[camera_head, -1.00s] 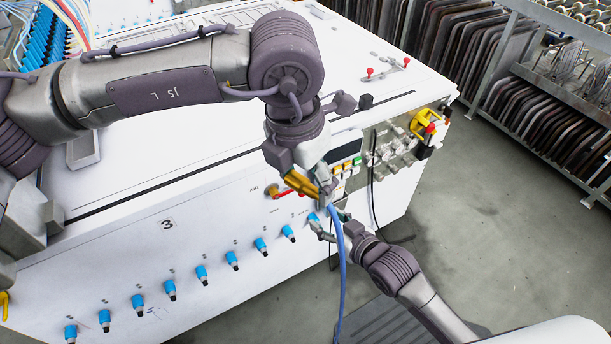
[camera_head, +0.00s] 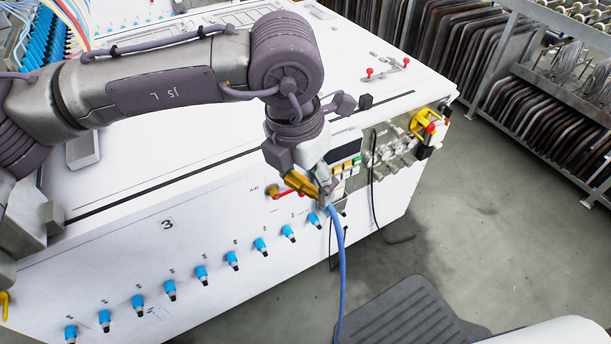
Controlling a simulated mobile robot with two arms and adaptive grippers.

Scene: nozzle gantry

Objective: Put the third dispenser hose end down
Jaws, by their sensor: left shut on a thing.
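My left gripper (camera_head: 326,194) is shut on the upper end of a blue dispenser hose (camera_head: 341,262), in front of the white machine's (camera_head: 130,235) front face near its right end. The hose hangs from the gripper in a gentle curve down past the lower edge of the picture. The exact grip on the hose end is small and partly hidden by the fingers. A row of blue nozzles (camera_head: 201,273) runs along the machine's front, below a printed number 3. My right gripper is out of view.
A dark ribbed mat (camera_head: 415,318) lies on the grey floor at the lower right. Valves with a yellow part (camera_head: 424,123) stick out at the machine's right corner. Racks of dark plates (camera_head: 545,115) stand at the back right.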

